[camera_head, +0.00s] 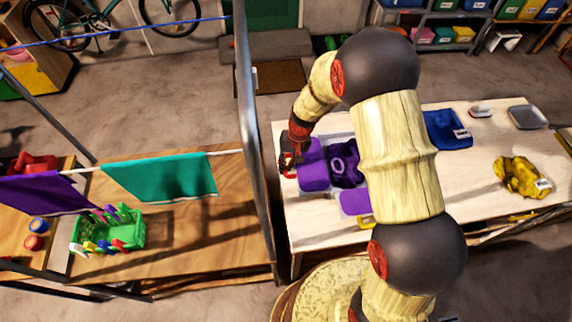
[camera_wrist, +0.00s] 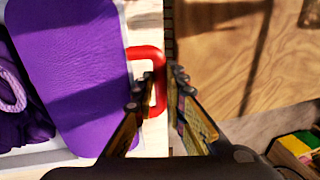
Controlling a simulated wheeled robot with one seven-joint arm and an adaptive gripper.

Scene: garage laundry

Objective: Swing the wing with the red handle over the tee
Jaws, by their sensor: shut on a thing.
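The wing with the red handle (camera_wrist: 75,70) is a flat purple panel at the left of the folding board. In the head view the wing (camera_head: 313,176) appears to lie flat beside the tee. The red handle (camera_wrist: 147,52) is a loop at its outer edge. My gripper (camera_wrist: 166,88) is shut on this handle, one finger inside the loop and one outside. In the head view my gripper (camera_head: 290,155) is at the board's left end. The dark purple tee (camera_head: 346,164) lies on the board with a pale ring print. My arm hides the board's right side.
A lower purple panel (camera_head: 355,202) has a yellow handle (camera_head: 365,221). Blue cloth (camera_head: 444,130), yellow cloth (camera_head: 520,176) and a grey tray (camera_head: 527,117) are on the table's right. A metal post (camera_head: 247,100) and hanging cloths stand left, beside a wooden bench (camera_head: 180,245).

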